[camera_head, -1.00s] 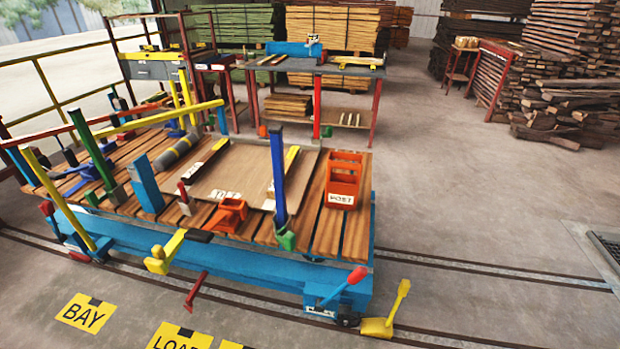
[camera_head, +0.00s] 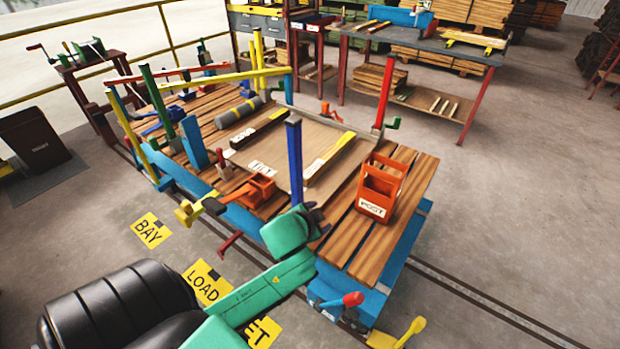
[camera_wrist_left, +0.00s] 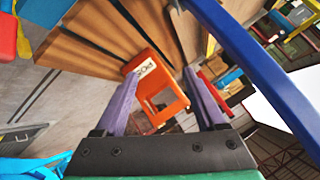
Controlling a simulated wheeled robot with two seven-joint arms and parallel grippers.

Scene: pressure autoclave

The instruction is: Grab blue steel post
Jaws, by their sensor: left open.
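A tall dark blue post (camera_head: 294,165) stands upright at the near edge of the slatted cart. My left gripper (camera_head: 314,217), on the teal arm, is beside its lower part in the head view. In the left wrist view the blue post (camera_wrist_left: 262,75) runs close to the camera, to the right of and outside the fingers. The open left gripper (camera_wrist_left: 162,76) has nothing between its fingers; an orange holder (camera_wrist_left: 160,88) labelled POST shows beyond them. The post's foot is hidden behind my wrist in the head view. My right gripper is not in view.
The orange holder (camera_head: 379,188) stands right of the post on the cart. A shorter, lighter blue post (camera_head: 195,146), a green post (camera_head: 163,105) and a red post (camera_head: 384,90) also stand on the cart. Floor right of the cart is clear.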

